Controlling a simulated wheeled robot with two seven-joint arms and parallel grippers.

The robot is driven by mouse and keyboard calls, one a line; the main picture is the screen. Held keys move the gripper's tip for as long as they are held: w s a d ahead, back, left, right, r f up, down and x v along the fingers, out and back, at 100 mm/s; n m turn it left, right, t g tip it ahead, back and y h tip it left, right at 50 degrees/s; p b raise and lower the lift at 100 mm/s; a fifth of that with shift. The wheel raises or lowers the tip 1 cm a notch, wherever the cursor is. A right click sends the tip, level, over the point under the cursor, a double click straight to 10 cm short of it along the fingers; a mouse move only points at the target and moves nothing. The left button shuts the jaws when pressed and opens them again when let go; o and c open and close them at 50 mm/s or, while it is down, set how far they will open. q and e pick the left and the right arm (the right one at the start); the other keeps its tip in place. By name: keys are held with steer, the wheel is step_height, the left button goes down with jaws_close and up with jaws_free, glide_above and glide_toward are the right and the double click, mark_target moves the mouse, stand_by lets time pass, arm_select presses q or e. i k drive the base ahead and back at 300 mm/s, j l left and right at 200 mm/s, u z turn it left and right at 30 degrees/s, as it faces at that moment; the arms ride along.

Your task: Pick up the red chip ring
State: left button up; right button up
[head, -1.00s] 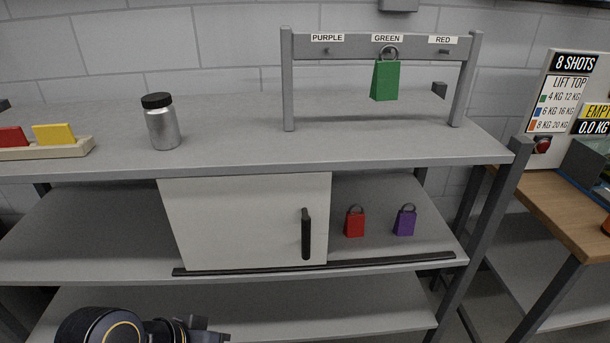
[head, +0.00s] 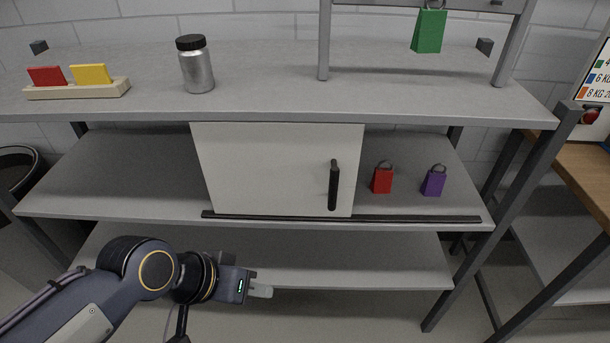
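The red chip ring (head: 382,179), a small red tag with a dark loop on top, stands upright on the middle shelf, right of the white sliding door. A similar purple one (head: 433,182) stands to its right. A green one (head: 429,31) hangs from the rack above. My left gripper (head: 262,288) is at the lower middle, in front of the shelf unit and below the middle shelf, well left of and lower than the red chip ring. Its fingers point right; I cannot tell if they are apart. My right gripper is not in view.
The white door (head: 275,170) with a black handle (head: 333,186) covers part of the middle shelf. A dark rail (head: 400,218) runs along its front edge. A jar (head: 196,66) and a holder (head: 80,91) with red and yellow plates stand on top. A wooden table (head: 585,165) is at right.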

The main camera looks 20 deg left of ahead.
mark_target(381, 182)
steer(key=i+l+u, duration=0.3)
steer(key=l, duration=0.3)
steer(key=i+l+u, duration=0.3)
steer(key=l, duration=0.4)
steer(key=i+l+u, duration=0.15)
steer(key=i+l, duration=0.1)
steer(key=l, duration=0.1)
